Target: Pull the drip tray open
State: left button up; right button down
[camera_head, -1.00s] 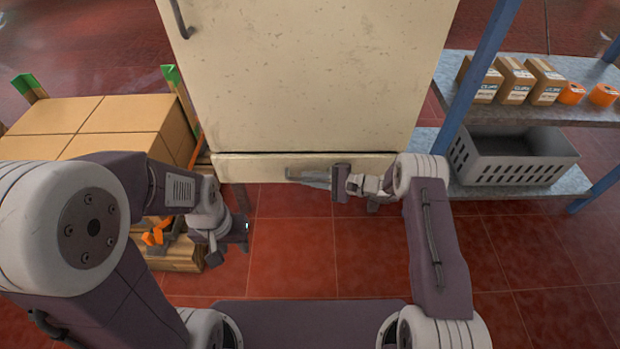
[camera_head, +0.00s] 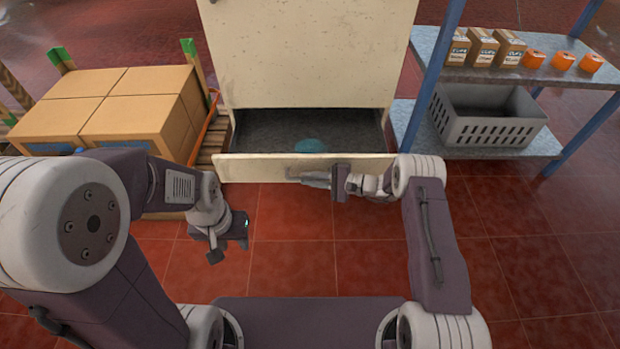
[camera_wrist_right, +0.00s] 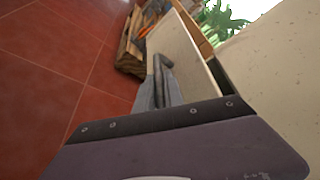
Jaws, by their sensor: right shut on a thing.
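The drip tray (camera_head: 245,168) is the low drawer under a tall cream cabinet. In the head view it stands out from the cabinet, with its dark inside showing behind the cream front. A small teal patch (camera_head: 310,146) lies in it. My right gripper (camera_head: 322,180) is shut on the tray's grey handle (camera_head: 297,173), at the middle of the front. The handle also shows in the right wrist view (camera_wrist_right: 160,72), with the gripper's jaws at it. My left gripper (camera_head: 236,235) hangs empty above the floor, left of the tray's front; its jaws are too unclear to judge.
Cardboard boxes (camera_head: 95,105) stand on a pallet at the left. A blue-framed shelf (camera_head: 428,70) at the right holds small boxes, orange rolls and a grey crate (camera_head: 490,122). The red tiled floor (camera_head: 300,250) before the tray is clear.

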jog(key=shift+w, duration=0.1)
jog(key=c, duration=1.5)
grip_release()
jog(key=shift+o, duration=0.2)
jog(key=p+v, duration=0.4)
jog(key=v, duration=0.5)
jog(key=shift+p, duration=0.3)
